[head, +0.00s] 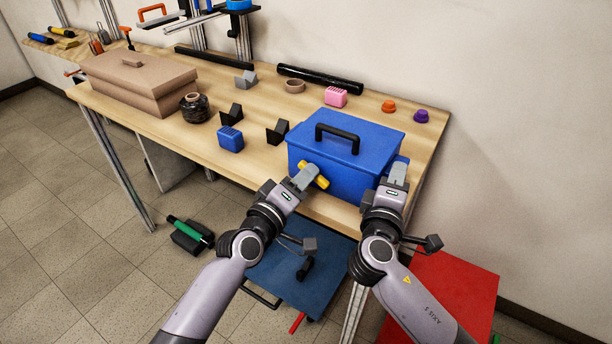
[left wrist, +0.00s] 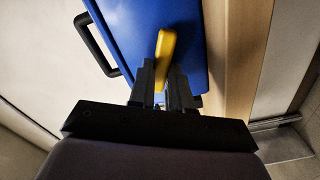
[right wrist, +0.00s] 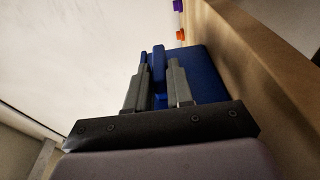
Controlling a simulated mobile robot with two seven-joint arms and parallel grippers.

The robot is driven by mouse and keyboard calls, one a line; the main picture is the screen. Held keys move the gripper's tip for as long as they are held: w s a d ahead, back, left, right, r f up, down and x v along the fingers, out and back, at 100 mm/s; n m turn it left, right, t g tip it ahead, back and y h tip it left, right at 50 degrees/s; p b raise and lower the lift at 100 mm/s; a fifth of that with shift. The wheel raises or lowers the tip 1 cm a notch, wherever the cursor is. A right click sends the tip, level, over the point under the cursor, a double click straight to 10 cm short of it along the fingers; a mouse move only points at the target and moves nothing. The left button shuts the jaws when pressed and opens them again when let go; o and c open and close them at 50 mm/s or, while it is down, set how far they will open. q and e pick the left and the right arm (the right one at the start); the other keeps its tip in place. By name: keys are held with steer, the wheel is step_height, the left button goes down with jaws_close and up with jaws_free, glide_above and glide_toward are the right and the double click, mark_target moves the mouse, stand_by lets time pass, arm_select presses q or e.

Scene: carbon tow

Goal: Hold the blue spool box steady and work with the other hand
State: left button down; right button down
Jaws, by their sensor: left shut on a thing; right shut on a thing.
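The blue spool box (head: 341,165) stands upright on the front right part of the wooden table, with its lid on and a black handle (head: 338,137) on top. My left gripper (head: 310,172) is shut on a yellow part (head: 316,180) on the box's front face. The yellow part also shows between the fingers in the left wrist view (left wrist: 165,55). My right gripper (head: 399,168) is shut on a blue tab (right wrist: 158,63) at the box's right side. The inside of the box is hidden by its lid.
On the table (head: 262,168) stand a tan box (head: 140,85), a dark spool (head: 195,107), a small blue block (head: 230,139), black wedges (head: 277,132), a pink block (head: 335,97) and a black roll (head: 320,79). Orange (head: 389,106) and purple (head: 421,116) pieces lie back right.

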arm_select(q)
steer(key=shift+d+f+n, duration=0.1)
steer(key=shift+f+n, duration=0.1)
steer(key=shift+n, duration=0.4)
arm_select(e)
steer(key=shift+s+f, duration=0.1)
steer(key=shift+f, duration=0.35)
arm_select(q)
steer(key=c, duration=1)
jaws_free()
steer(key=shift+c, duration=0.2)
steer(key=v, duration=1.2)
arm_select(e)
steer(key=c, duration=1.2)
jaws_free()
steer(key=shift+c, duration=0.2)
steer(key=shift+r, duration=0.1)
